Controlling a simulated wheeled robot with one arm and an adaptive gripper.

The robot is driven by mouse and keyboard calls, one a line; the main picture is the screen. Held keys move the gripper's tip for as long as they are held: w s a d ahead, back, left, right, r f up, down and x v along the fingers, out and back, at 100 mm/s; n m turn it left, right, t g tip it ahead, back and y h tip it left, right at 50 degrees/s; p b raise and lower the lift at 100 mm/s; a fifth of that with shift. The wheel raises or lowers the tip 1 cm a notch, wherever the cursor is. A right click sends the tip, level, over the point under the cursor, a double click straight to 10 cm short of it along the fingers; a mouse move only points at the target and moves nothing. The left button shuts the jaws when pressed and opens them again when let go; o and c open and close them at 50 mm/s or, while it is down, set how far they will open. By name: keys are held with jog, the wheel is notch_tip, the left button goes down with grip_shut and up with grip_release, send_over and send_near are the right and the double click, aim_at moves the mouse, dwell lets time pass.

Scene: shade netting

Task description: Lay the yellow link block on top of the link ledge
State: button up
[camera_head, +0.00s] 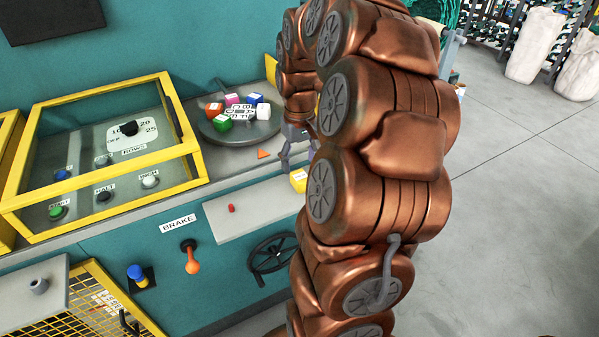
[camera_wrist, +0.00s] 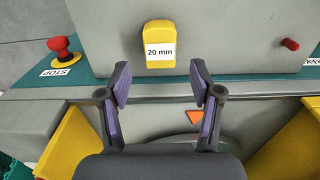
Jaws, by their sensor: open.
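The yellow link block (camera_head: 299,180), labelled "20 mm", is on the grey link ledge (camera_head: 240,221), near the ledge's right end in the head view. In the wrist view the block (camera_wrist: 160,30) shows ahead of the fingertips, against the grey ledge surface (camera_wrist: 225,40). My gripper (camera_head: 297,160) is just behind the block in the head view, partly hidden by my arm. In the wrist view my gripper (camera_wrist: 160,82) is open, its purple-padded fingers apart, with nothing between them and a gap to the block.
A red peg (camera_head: 231,208) stands on the ledge. Behind it are an orange triangle (camera_head: 263,154) and a round dial plate (camera_head: 206,130) with several coloured cubes. A yellow-framed control box (camera_head: 110,150) stands left. A red stop button (camera_wrist: 63,50) shows in the wrist view.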

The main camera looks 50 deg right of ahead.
aim_at(299, 175)
notch_tip(299, 175, up, 7)
jog(key=shift+r+b, duration=0.15)
jog(key=shift+b, duration=0.25)
jog(key=s+a+f+n, duration=0.1)
jog(key=s+a, duration=0.1)
jog(key=a, duration=0.7)
jog(key=s+a+f+n, duration=0.1)
jog(key=s+a+n, duration=0.1)
jog(key=a, duration=0.6)
jog(key=s+a+f+g, duration=0.1)
jog(key=s+a+f, duration=0.2)
jog(key=s+a, duration=0.2)
jog(key=s+a+f, duration=0.3)
jog(key=s+a, duration=0.3)
jog(key=s, duration=0.3)
jog(key=shift+n+g, duration=0.4)
jog(key=shift+s, duration=0.1)
notch_tip(299, 175, up, 4)
jog(key=p, duration=0.4)
jog(key=shift+r, duration=0.1)
